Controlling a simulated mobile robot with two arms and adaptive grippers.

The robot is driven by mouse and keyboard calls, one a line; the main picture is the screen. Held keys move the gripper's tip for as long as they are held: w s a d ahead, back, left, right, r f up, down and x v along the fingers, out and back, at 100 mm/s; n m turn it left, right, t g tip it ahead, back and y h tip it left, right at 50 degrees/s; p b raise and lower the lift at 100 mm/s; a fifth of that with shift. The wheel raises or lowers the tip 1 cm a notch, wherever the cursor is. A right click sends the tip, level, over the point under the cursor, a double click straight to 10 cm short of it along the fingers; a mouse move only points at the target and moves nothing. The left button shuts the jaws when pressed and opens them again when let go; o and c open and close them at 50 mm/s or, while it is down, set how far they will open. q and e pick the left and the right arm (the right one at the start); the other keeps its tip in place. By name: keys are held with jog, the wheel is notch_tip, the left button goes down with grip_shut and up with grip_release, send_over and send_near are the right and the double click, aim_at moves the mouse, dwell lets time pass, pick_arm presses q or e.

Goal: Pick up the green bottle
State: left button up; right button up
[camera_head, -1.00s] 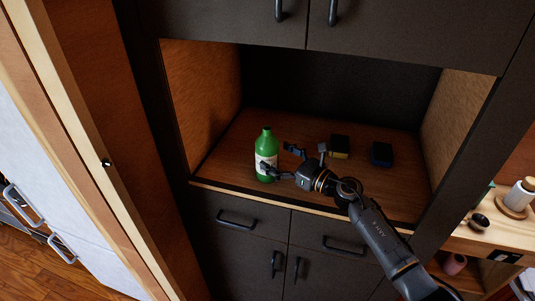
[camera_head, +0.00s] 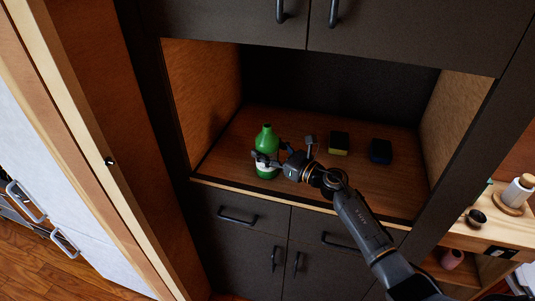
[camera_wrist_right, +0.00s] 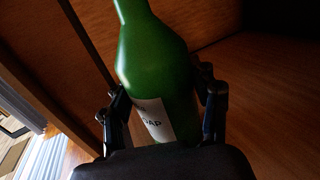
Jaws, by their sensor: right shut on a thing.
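The green bottle (camera_head: 267,139) has a white label and stands upright in the open wooden niche, near its front left. It also fills the middle of the right wrist view (camera_wrist_right: 158,60), where part of the label's lettering shows. My right gripper (camera_head: 268,160) reaches in from the right and is shut on the bottle at label height. In the right wrist view one finger lies on each side of the bottle (camera_wrist_right: 165,108). The bottle's base is partly hidden in the wrist view. My left gripper is not in view.
A dark sponge with a yellow side (camera_head: 339,144) and a dark blue block (camera_head: 381,151) lie at the right on the niche floor (camera_head: 350,178). A small tool-like item (camera_head: 309,142) is behind my gripper. Dark cabinet doors lie above and below; a wooden wall is at left.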

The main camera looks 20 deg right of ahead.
jog(key=shift+r, duration=0.15)
jog(key=shift+r, duration=0.9)
jog(key=s+r+p, duration=0.5)
jog(key=s+r, duration=0.6)
jog(key=s, duration=0.2)
jog(key=shift+s+a, duration=0.25)
jog(key=shift+s, duration=0.15)
jog(key=shift+s, duration=0.1)
